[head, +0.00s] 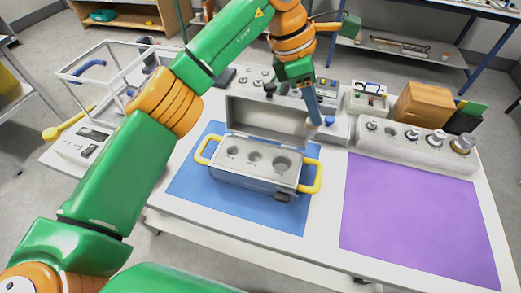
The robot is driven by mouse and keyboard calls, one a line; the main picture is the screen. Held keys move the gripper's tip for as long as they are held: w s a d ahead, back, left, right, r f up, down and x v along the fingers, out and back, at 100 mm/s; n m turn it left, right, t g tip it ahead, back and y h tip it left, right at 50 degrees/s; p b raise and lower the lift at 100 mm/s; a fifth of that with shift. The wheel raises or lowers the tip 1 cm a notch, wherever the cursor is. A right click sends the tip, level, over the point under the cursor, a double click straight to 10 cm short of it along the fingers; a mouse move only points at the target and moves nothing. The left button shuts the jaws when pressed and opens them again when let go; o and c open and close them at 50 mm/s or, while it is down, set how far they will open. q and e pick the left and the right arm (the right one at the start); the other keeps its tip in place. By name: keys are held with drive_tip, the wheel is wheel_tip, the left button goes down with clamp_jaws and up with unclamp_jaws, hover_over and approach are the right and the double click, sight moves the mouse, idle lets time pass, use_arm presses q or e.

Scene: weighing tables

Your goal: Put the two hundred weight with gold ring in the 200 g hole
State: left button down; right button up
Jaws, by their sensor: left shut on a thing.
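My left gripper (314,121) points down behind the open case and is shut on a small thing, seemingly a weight. The fingers hide most of it, so its ring and marking cannot be read. The grey case (236,175) with yellow handles stands on the blue mat, its lid raised at the back. Its top has three round holes of rising size from left to right, all looking empty; their labels are too small to read. The gripper is above and beyond the case's right back corner. My right gripper is not in view.
A light weight rack (400,147) at the right holds several metal weights, including a gold-toned one (462,142) at its right end. The purple mat (415,210) is clear. A wooden box (422,103) stands behind the rack. A clear-walled balance (92,134) stands at the left.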

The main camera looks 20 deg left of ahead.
use_arm(q)
drive_tip(key=s+a+f+p, duration=0.1)
drive_tip(key=a+f, duration=0.3)
drive_tip(key=a+f+p, duration=0.1)
drive_tip(key=a+f, duration=0.2)
drive_tip(key=f, duration=0.1)
drive_tip(key=s+a+f+p, duration=0.1)
drive_tip(key=a+f, duration=0.3)
drive_tip(key=shift+s+a+f, duration=0.1)
drive_tip(key=shift+s+a, duration=0.25)
drive_tip(key=c, duration=0.7)
unclamp_jaws()
drive_tip(key=shift+f, duration=0.1)
drive_tip(key=shift+o, duration=0.3)
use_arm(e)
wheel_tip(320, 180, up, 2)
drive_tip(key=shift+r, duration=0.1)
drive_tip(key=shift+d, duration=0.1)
use_arm(q)
drive_tip(key=b+v, duration=0.1)
drive_tip(key=v, duration=1.1)
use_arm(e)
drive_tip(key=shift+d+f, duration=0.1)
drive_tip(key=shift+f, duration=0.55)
